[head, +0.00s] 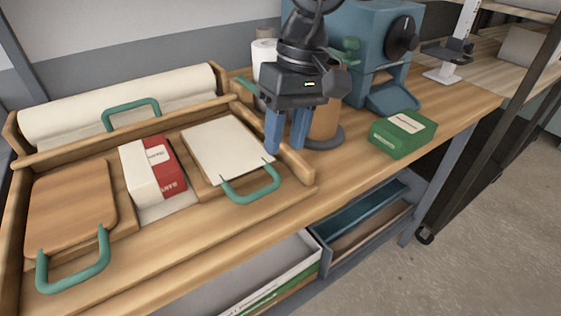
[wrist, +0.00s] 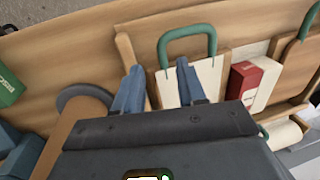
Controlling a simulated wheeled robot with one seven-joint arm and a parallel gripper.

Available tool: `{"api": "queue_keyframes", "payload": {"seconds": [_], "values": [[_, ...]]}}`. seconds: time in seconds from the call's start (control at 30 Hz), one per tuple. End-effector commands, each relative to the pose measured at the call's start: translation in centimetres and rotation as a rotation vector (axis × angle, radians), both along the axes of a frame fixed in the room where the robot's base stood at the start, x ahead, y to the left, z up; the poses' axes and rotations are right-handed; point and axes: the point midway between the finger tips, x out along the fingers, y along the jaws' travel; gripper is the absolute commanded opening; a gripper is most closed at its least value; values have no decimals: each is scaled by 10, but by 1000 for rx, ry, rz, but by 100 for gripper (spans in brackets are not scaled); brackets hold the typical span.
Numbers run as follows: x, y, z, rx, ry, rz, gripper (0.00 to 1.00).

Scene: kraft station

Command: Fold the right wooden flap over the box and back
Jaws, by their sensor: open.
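The right wooden flap lies flat to the right of the box, its top covered by a pale sheet (head: 222,150). A green handle (head: 251,190) is at its front edge; it also shows in the wrist view (wrist: 187,32). The white and red box (head: 153,172) sits between the right flap and the left wooden flap (head: 72,205); the box also shows in the wrist view (wrist: 252,82). My gripper (head: 284,150) is open, with blue fingers pointing down above the right rail of the wooden tray, behind and right of the handle. Nothing is between the fingers (wrist: 158,68).
A paper roll (head: 120,105) lies along the back. A brown cylinder on a dark base (head: 325,138) stands close right of my gripper. A green box (head: 403,134) and a blue machine (head: 385,60) stand further right. The bench front (head: 340,170) is clear.

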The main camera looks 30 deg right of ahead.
Motion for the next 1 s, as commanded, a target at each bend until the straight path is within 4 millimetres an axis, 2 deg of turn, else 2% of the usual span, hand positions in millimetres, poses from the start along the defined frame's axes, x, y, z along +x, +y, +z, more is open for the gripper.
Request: {"api": "queue_keyframes", "payload": {"seconds": [0.2,0.33,0.5,0.73,1.0], "values": [[-1,8,-34,4,2,1,40],[0,11,-47,3,1,0,40],[0,12,-55,3,0,0,40],[0,12,-55,3,0,0,40],[0,12,-55,3,0,0,14]]}}
